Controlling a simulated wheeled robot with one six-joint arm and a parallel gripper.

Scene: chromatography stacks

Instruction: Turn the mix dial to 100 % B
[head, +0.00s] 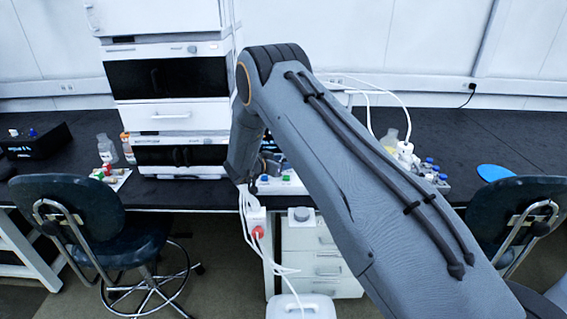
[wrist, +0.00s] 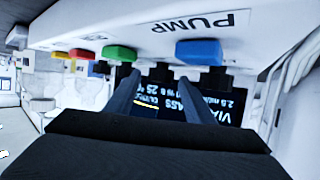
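My gripper (wrist: 155,82) shows in the wrist view with its two dark fingers apart. They point at the white front of a unit labelled PUMP (wrist: 205,22), seen upside down. A dark display (wrist: 210,108) with white and yellow text lies behind and beside the fingers. A dark part shows between the fingertips; I cannot tell if it is the mix dial or if a finger touches it. I cannot make out the dial for certain in either view. In the head view my arm hides most of the fingers and the unit.
A white instrument stack (head: 172,115) stands left of my arm. Chairs (head: 90,225) flank the black bench (head: 62,178).

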